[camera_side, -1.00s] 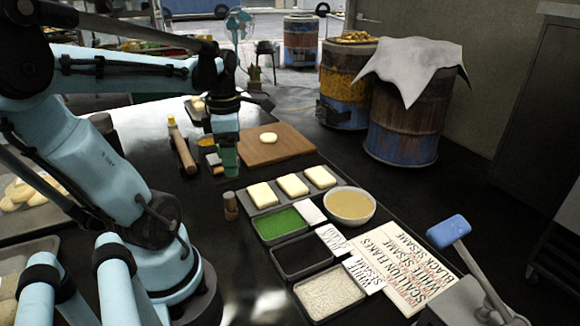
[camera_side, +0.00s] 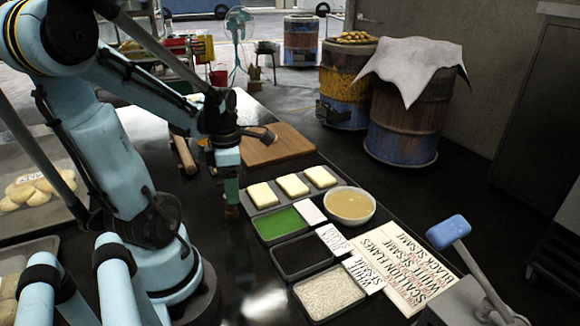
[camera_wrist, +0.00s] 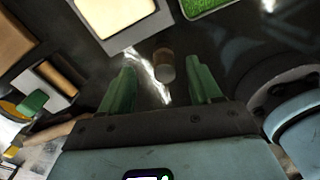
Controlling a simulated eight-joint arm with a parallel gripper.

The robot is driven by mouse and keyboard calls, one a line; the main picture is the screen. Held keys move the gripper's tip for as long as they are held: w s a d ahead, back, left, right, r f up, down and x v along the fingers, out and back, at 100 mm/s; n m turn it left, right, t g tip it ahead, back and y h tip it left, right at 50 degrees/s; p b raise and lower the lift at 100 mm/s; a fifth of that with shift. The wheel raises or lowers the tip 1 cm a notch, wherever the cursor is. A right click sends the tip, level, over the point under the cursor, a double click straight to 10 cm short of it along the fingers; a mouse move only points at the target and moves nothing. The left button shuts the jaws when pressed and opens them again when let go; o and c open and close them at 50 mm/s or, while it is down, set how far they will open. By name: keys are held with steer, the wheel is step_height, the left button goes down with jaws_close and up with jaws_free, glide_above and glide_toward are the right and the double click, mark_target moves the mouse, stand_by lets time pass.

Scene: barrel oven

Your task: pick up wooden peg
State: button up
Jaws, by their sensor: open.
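The wooden peg (camera_wrist: 165,64) is a short brown cylinder with a pale top, standing upright on the dark table. In the wrist view it lies between the tips of my two green fingers, with a gap on each side. In the side view my gripper (camera_side: 231,194) points down right over the peg (camera_side: 232,212), and the fingers hide most of it. My gripper (camera_wrist: 161,72) is open and holds nothing.
A tray with white dough squares (camera_side: 292,184) and a tray of green flakes (camera_side: 282,222) stand close to the right of the peg. A bowl of batter (camera_side: 349,204) is further right. A cutting board (camera_side: 285,148) and a rolling pin (camera_side: 184,155) lie behind.

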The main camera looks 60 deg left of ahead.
steer(key=shift+s+f, duration=0.25)
steer(key=shift+f, duration=0.35)
steer(key=shift+s+f, duration=0.2)
steer(key=shift+f, duration=1.6)
steer(key=c, duration=1.1)
steer(key=shift+o, duration=0.2)
steer(key=shift+r, duration=0.15)
